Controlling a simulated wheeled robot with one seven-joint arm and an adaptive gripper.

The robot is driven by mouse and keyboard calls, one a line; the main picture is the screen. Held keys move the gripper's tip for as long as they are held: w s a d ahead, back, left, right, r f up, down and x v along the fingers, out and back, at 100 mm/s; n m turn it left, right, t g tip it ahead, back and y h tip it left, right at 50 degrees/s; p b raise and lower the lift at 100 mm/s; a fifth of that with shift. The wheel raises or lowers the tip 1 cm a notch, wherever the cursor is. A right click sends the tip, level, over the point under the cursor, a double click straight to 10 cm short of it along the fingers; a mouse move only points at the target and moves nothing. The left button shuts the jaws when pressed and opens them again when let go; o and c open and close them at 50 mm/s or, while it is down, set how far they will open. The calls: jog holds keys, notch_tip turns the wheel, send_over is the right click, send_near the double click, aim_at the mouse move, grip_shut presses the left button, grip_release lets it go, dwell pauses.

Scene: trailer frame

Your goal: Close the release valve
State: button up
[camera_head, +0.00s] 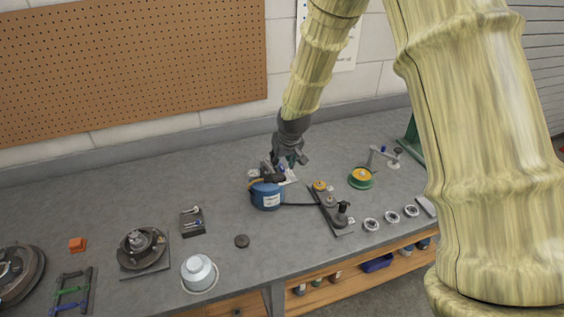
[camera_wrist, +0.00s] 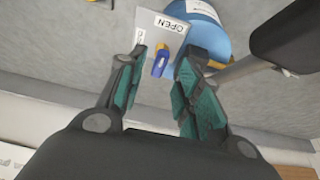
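The release valve handle (camera_wrist: 160,60) is a small blue lever with a yellow part. It shows in the wrist view in front of a white plate (camera_wrist: 165,27) marked "OPEN"; a second marking on the plate is partly hidden by a finger. My gripper (camera_wrist: 163,66) is open, with one green-padded finger on each side of the handle as seen; I cannot tell how far the handle is beyond the fingertips. The blue tank (camera_head: 267,197) stands beside the valve on the bench. In the head view my gripper (camera_head: 291,160) is just above and behind the tank.
A black hose runs right from the tank to a dark plate with fittings (camera_head: 332,210). A green and yellow reel (camera_head: 361,178) and several metal rings (camera_head: 391,216) lie further right. A white pot (camera_head: 199,272) and a hub (camera_head: 142,245) stand left on the grey bench (camera_head: 110,200).

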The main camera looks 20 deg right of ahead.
aim_at(281, 169)
jog(key=shift+x, duration=1.15)
grip_shut()
